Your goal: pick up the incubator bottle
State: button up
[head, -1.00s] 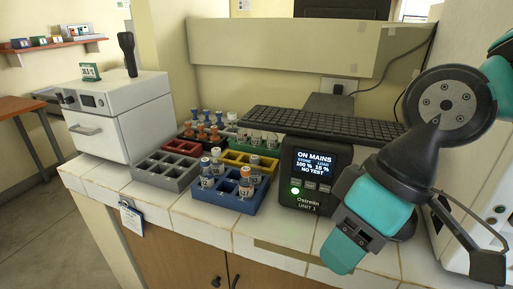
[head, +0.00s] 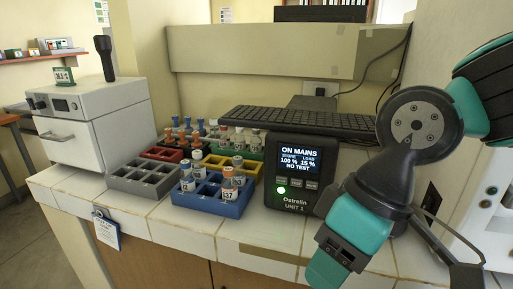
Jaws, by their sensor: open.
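Several small capped bottles stand in coloured racks on the white tiled counter (head: 190,232). In the blue rack (head: 215,206), one bottle with an orange cap (head: 229,184) carries a label that seems to read 37, and others have pale or blue caps. Which one is the incubator bottle I cannot tell. A white incubator-like box (head: 75,137) with a front drawer and a small green display sits at the left. My gripper (head: 395,268) is open and empty at the lower right, pointing down, right of the blue rack and apart from all bottles.
A dark unit with a lit screen (head: 300,170) stands between the blue rack and my gripper. A black keyboard (head: 298,121) lies behind it. An empty grey rack (head: 145,174) sits left of the blue rack. A tag (head: 106,230) hangs at the counter's front edge.

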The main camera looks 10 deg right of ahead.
aim_at(255, 142)
jog(key=u, duration=2.05)
jog(key=i, duration=1.7)
jog(key=z, duration=1.5)
